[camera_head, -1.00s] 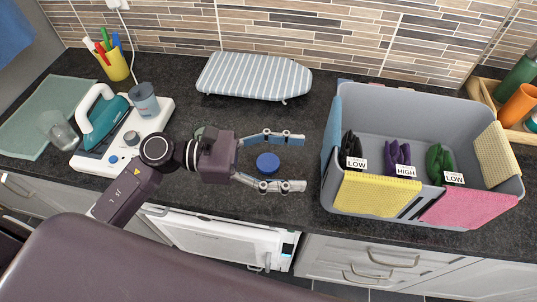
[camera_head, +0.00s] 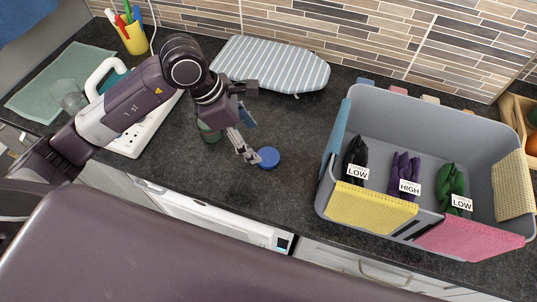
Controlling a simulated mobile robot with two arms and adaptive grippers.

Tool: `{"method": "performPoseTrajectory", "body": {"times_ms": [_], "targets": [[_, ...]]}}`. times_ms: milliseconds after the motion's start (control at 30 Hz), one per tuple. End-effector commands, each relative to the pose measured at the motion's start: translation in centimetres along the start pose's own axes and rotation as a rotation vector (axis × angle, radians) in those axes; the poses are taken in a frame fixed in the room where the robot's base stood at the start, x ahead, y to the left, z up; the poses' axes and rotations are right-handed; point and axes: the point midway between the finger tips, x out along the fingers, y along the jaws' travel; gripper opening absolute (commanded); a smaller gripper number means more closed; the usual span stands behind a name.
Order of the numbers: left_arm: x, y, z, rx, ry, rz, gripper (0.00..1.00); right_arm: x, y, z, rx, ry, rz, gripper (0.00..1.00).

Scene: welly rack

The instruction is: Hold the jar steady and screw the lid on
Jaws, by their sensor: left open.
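The blue lid (camera_head: 268,157) lies on the dark worktop near the middle of the head view. My left gripper (camera_head: 252,138) is open and empty, just left of the lid, with one fingertip very close to it; I cannot tell if they touch. A small greenish round object (camera_head: 208,132), likely the jar, stands left of the lid; my left wrist and gripper hide its upper part. My right gripper is out of view.
A grey bin (camera_head: 345,112) with labelled gloves and cloths stands on the right. A striped ironing board (camera_head: 270,65) lies at the back. A yellow pen cup (camera_head: 135,40) and a green mat (camera_head: 40,95) are on the left.

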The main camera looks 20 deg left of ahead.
Motion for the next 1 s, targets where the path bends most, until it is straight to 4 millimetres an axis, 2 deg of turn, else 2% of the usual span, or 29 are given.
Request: {"method": "performPoseTrajectory", "body": {"times_ms": [167,433,667,767,1000], "targets": [[0.2,0.0,0.1,0.000,-0.002,-0.002,0.67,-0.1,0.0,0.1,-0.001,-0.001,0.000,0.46],[2.5,-0.1,0.1,0.000,-0.003,-0.003,0.67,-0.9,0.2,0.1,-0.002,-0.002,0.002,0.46],[2.6,-0.1,0.1,0.001,-0.004,-0.002,0.67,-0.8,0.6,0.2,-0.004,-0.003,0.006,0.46],[3.0,-0.2,0.2,0.000,-0.003,-0.006,0.67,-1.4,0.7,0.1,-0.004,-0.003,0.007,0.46],[6.2,-0.3,0.3,-0.002,-0.003,-0.007,0.67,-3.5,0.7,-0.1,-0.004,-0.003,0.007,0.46]]}}
